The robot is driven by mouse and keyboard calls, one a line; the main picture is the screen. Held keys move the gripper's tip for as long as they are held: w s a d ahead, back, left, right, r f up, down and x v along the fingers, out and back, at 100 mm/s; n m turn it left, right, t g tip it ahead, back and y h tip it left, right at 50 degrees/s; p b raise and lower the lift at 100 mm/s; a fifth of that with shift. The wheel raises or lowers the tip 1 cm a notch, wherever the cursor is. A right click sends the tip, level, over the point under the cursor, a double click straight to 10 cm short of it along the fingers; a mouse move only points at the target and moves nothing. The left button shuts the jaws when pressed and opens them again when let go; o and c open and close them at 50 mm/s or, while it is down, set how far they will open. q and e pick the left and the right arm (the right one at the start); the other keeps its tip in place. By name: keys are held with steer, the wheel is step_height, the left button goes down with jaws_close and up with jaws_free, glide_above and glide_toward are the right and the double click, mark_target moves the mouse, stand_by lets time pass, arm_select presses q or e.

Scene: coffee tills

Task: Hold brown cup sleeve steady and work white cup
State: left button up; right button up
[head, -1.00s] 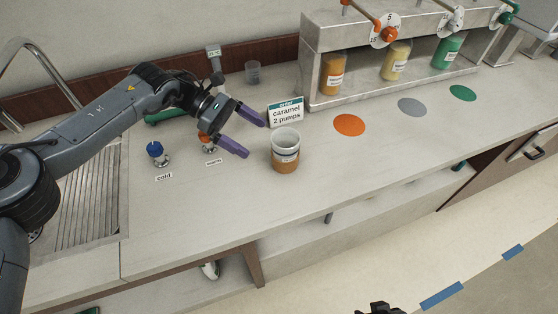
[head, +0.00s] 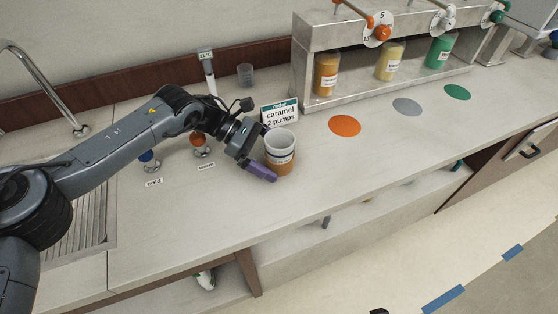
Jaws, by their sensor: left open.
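The white cup (head: 281,141) stands upright on the counter, left of the orange disc. The brown cup sleeve (head: 283,168) is around its lower part. My left gripper (head: 269,158) is open at the left side of the cup. Its near purple finger lies low in front of the sleeve's left side. The far finger is mostly hidden behind the cup, so I cannot tell whether either finger touches. My right gripper does not show clearly; only a small dark piece shows at the bottom edge.
A sign reading "caramel 2 pumps" (head: 280,113) stands just behind the cup. The orange disc (head: 345,126), grey disc (head: 407,107) and green disc (head: 457,92) lie to the right before the syrup dispenser (head: 330,103). Blue (head: 149,160) and orange (head: 199,141) knobs stand left.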

arm_select(q)
steer(key=shift+d+f, duration=0.1)
steer(key=shift+d, duration=0.05)
steer(key=c, duration=1.2)
steer(key=o, duration=0.9)
steer(key=shift+c, duration=0.2)
steer(key=c, duration=0.8)
steer(key=shift+c, duration=0.3)
